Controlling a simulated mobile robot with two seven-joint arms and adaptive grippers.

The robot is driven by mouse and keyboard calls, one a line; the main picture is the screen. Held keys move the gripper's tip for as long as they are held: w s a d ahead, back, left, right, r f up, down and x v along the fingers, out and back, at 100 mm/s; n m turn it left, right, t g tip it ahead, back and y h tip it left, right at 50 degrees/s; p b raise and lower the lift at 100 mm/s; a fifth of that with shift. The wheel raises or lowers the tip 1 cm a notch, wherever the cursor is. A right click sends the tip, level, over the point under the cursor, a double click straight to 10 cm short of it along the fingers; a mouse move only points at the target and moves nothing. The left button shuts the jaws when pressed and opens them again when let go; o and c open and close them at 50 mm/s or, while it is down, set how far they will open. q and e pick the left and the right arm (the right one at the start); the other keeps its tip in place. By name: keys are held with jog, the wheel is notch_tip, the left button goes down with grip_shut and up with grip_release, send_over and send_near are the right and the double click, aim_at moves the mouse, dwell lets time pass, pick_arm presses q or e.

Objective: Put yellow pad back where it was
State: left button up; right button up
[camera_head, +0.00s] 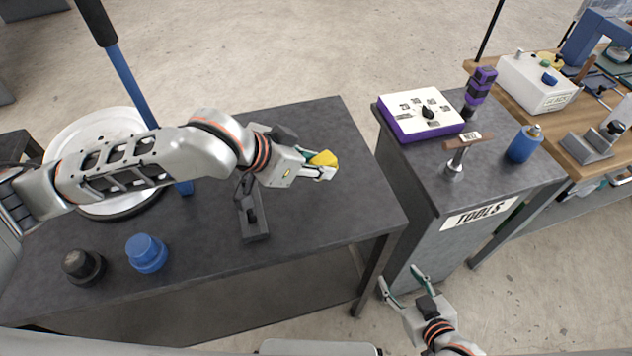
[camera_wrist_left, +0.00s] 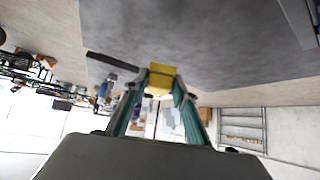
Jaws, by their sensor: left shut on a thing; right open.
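The yellow pad (camera_head: 324,159) is held between the fingers of my left gripper (camera_head: 318,170), above the right part of the dark grey table (camera_head: 350,205). The pad also shows in the left wrist view (camera_wrist_left: 161,78), pinched between the green-lined fingertips of my left gripper (camera_wrist_left: 160,92). I cannot tell how high above the table it is. My right gripper (camera_head: 405,287) is open and empty, low in front of the tool cabinet.
A black stand (camera_head: 254,224) sits partly behind my left arm. A blue knob (camera_head: 146,253) and a black knob (camera_head: 83,267) stand at the front left. A tool cabinet (camera_head: 480,215) holds a purple-edged box (camera_head: 420,115), a hammer and a blue can (camera_head: 524,144). The table's right end is clear.

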pick_arm(q)
notch_tip(320, 180, down, 6)
jog(key=shift+r+b, duration=0.1)
jog(key=shift+b, duration=0.55)
jog(key=o, duration=1)
jog(key=shift+s+r, duration=0.1)
jog(key=shift+r, duration=0.05)
jog(key=p+v, duration=0.2)
jog(key=v, duration=0.9)
jog(key=shift+s+a+r, duration=0.1)
jog(key=shift+a+r, duration=0.2)
